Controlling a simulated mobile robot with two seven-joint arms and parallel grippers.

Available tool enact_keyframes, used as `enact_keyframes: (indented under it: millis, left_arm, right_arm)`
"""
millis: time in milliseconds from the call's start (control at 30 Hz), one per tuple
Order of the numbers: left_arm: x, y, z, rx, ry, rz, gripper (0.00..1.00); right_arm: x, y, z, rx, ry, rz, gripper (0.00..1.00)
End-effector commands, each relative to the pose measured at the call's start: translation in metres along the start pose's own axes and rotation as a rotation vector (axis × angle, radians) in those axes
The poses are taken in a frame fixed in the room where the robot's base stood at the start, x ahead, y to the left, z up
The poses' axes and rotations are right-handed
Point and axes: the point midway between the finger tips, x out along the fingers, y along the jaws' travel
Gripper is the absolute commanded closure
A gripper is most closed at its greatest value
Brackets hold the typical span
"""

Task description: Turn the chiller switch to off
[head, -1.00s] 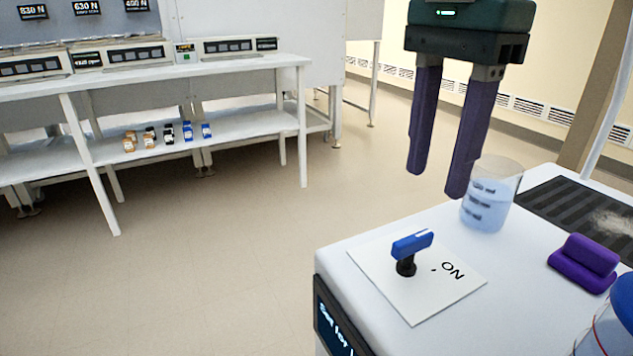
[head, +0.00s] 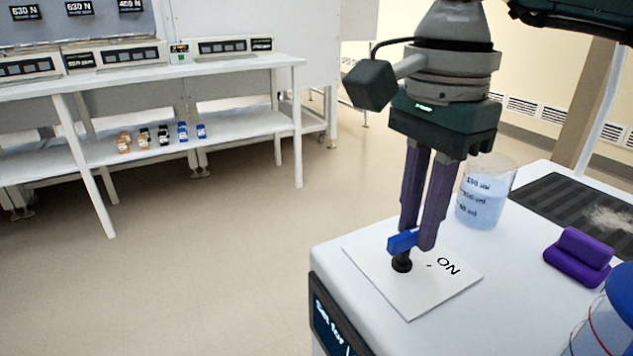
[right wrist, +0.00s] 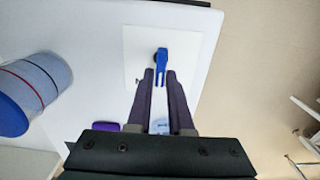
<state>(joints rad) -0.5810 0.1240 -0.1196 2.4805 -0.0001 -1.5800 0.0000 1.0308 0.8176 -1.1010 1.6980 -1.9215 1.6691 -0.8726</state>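The chiller switch (head: 402,243) is a blue bar handle on a black stem, standing on a white square plate (head: 410,298) on top of a white unit. The plate shows the word ON and a small dot to the right of the stem. My right gripper (head: 420,238) points down with its purple fingers on both sides of the handle, close together and shut on it. The right wrist view shows the blue handle (right wrist: 161,62) between the fingertips (right wrist: 160,76). One finger hides part of the handle in the head view. My left gripper is not in view.
A beaker of blue liquid (head: 482,200) stands just behind the right gripper. A purple block-like object (head: 580,257) and a blue-lidded container (head: 610,315) are at the right. A dark ribbed mat (head: 570,208) lies behind. A bench (head: 220,70) with instruments stands across open floor.

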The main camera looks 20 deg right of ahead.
Motion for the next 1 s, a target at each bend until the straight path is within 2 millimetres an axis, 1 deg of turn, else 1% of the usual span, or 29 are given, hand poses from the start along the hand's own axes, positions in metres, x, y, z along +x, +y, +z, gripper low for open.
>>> enact_keyframes:
  millis: [33,133,167,667,867,1000]
  left_arm:
    - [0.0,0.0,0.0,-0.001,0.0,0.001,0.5]
    - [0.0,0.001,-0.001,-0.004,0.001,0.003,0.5]
    - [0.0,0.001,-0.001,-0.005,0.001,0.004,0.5]
    - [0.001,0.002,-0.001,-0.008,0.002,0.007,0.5]
    - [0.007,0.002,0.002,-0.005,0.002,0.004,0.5]
    - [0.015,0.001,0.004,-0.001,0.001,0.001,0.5]
  right_arm:
    - [0.0,0.0,0.0,0.0,0.0,0.0,0.88]
    - [0.0,0.0,0.0,0.0,0.0,0.0,0.99]
    - [0.0,0.0,0.0,0.0,0.0,0.0,1.0]
    - [0.0,0.0,0.0,-0.008,0.0,-0.001,1.0]
    - [0.001,-0.001,0.0,-0.072,0.0,-0.001,1.0]
    - [0.002,-0.003,0.0,-0.158,0.0,-0.003,1.0]
